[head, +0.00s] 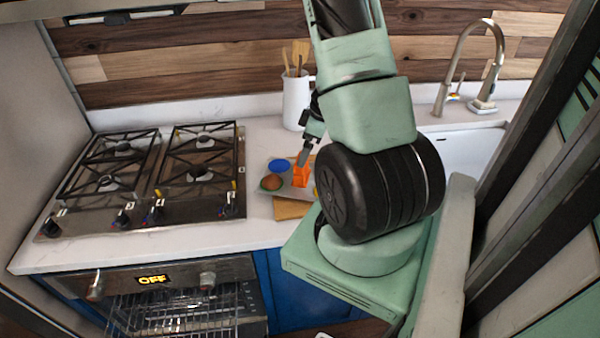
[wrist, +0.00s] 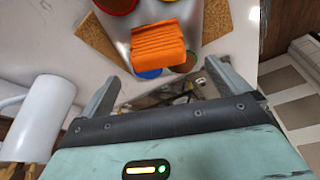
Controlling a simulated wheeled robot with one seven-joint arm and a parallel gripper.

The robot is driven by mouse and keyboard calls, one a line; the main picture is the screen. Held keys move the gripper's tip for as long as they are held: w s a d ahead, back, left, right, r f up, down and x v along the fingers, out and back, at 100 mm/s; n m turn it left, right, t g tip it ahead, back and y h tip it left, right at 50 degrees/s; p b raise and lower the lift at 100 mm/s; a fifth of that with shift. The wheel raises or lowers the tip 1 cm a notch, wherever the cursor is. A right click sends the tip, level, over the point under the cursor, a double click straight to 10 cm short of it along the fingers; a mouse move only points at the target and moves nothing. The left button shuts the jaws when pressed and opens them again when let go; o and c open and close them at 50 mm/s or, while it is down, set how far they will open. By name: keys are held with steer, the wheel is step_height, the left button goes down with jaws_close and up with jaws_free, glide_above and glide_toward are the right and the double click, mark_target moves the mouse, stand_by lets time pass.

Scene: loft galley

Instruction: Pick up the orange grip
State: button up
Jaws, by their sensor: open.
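The orange grip (head: 301,176) is a ribbed orange block on a grey metal tray (head: 300,192) on the counter between the stove and the sink. In the wrist view the orange grip (wrist: 158,47) lies ahead of my gripper (wrist: 163,85), roughly between the line of its two fingers. My gripper (head: 303,157) is open, with its fingers apart and nothing held. In the head view its fingertips are just above or at the grip; I cannot tell whether they touch it. My arm hides the right part of the tray.
A blue round piece (head: 279,165) and a brown round piece (head: 271,182) sit on the tray. A cork board (head: 290,209) lies under it. A white utensil jug (head: 296,100) stands behind. The gas stove (head: 150,180) is left, the sink faucet (head: 470,60) right.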

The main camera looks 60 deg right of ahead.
steer(key=x, duration=0.4)
steer(key=shift+b, duration=0.3)
steer(key=b+x, duration=0.1)
steer(key=x, duration=0.4)
steer(key=shift+s+d+f, duration=0.15)
steer(key=c, duration=1.1)
